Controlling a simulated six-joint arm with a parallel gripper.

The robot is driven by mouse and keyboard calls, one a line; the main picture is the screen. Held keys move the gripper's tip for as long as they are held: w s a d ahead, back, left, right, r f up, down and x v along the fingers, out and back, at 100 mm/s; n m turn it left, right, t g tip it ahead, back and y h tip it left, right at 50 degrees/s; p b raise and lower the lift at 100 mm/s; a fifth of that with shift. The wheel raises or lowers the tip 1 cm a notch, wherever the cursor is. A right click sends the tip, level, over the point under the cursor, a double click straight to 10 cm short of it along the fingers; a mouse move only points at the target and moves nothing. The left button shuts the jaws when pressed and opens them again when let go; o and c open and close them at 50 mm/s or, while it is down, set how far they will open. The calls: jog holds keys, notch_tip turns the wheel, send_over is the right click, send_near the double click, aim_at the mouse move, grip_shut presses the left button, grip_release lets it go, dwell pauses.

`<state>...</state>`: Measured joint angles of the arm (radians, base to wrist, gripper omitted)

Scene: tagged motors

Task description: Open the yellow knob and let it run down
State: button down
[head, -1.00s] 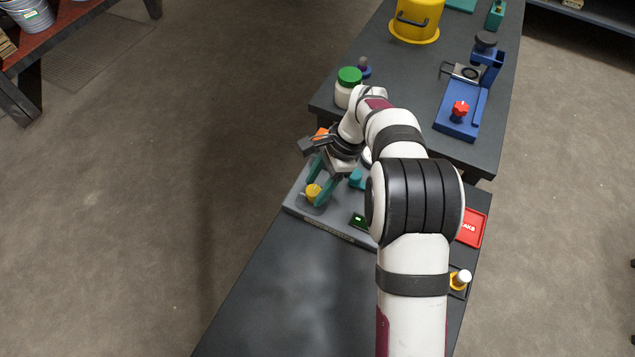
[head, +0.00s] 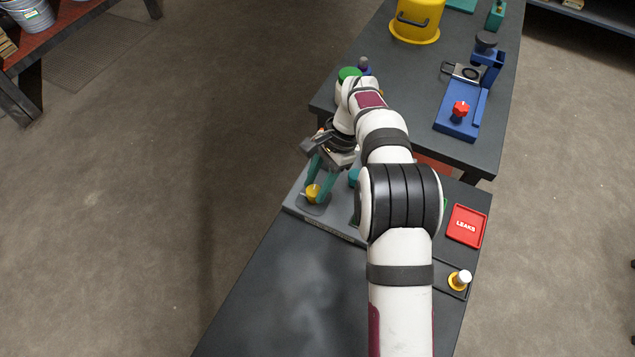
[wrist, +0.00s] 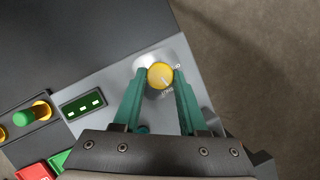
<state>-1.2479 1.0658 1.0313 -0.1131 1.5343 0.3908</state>
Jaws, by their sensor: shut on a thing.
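The yellow knob (head: 313,193) stands at the near left corner of a grey base plate (head: 345,233). In the wrist view the knob (wrist: 160,75) is round with a pale pointer line, and small lettering shows beside it on the plate. My gripper (head: 314,186) reaches down over it with teal fingers. In the wrist view my gripper (wrist: 160,78) has one fingertip against each side of the knob. A small dark green display with light marks (wrist: 83,104) lies left of the knob in the wrist view.
A red tray marked LEAKS (head: 467,226) and a holder with a white-topped yellow piece (head: 460,280) lie right of my arm. A green-lidded jar (head: 348,73), a blue stand with a red knob (head: 460,110) and a yellow pot (head: 416,20) stand on the farther table.

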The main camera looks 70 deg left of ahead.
jog(key=n, duration=0.1)
jog(key=n+h, duration=0.1)
jog(key=n, duration=0.1)
jog(key=shift+a+n+t, duration=0.2)
jog(key=shift+n+t, duration=0.1)
jog(key=shift+t, duration=0.1)
jog(key=n, duration=0.1)
jog(key=n+t+h, duration=0.1)
jog(key=n, duration=0.1)
jog(key=shift+s+a+n, duration=0.1)
jog(key=shift+s+n, duration=0.1)
jog(key=shift+n, duration=0.1)
jog(key=n+t+h, duration=0.1)
jog(key=n, duration=0.3)
jog(key=shift+s, duration=0.15)
jog(key=shift+s+n+t, duration=0.1)
jog(key=shift+n+t, duration=0.7)
jog(key=shift+n, duration=0.9)
jog(key=shift+c, duration=2.3)
grip_release()
